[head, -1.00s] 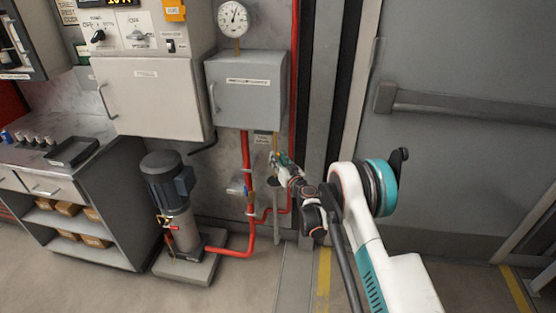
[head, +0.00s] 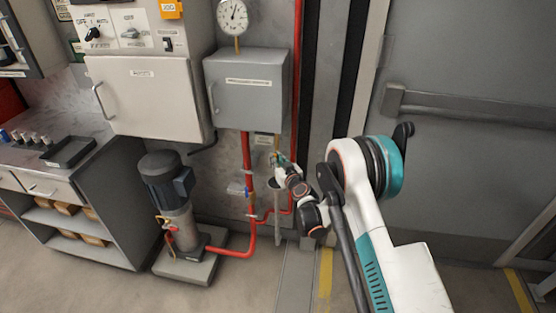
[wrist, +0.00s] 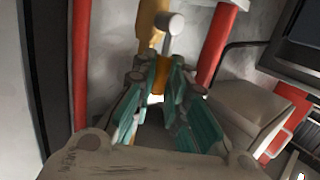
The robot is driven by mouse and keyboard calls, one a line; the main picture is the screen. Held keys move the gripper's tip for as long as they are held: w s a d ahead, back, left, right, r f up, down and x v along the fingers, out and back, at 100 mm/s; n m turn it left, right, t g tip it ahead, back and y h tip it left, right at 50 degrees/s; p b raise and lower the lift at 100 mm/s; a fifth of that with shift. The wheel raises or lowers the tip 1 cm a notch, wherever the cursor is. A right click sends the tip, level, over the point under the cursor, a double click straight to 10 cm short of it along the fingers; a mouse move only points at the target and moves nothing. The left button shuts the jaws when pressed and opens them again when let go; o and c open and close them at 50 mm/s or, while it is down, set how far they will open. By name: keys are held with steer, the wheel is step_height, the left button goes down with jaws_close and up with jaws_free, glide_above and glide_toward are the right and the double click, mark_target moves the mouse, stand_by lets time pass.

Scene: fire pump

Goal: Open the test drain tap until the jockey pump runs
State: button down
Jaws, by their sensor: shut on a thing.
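My gripper (head: 278,158) is at the wall, in front of the red pipes and below the grey box. In the wrist view its teal fingers (wrist: 158,100) are closed in around the brass test drain tap (wrist: 150,25), which has a pale round-ended part. The gripper is shut on the tap; the fingers hide the exact contact and how far the tap is turned. The jockey pump (head: 165,180), grey and upright, stands on a plinth at the left; whether it runs cannot be told.
A round pressure gauge (head: 233,17) sits above the grey box (head: 245,95). A grey funnel and drain pipe (head: 277,210) are just below my gripper. Red pipes (head: 247,160) run close by. A white control cabinet (head: 145,95) is at the left, a grey door (head: 470,170) at the right.

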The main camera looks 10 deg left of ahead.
stand_by(0.3)
steer(key=c, duration=1.6)
jaws_free()
steer(key=shift+s, duration=0.15)
steer(key=v, duration=0.7)
steer(key=shift+s+d, duration=0.1)
steer(key=shift+s, duration=0.05)
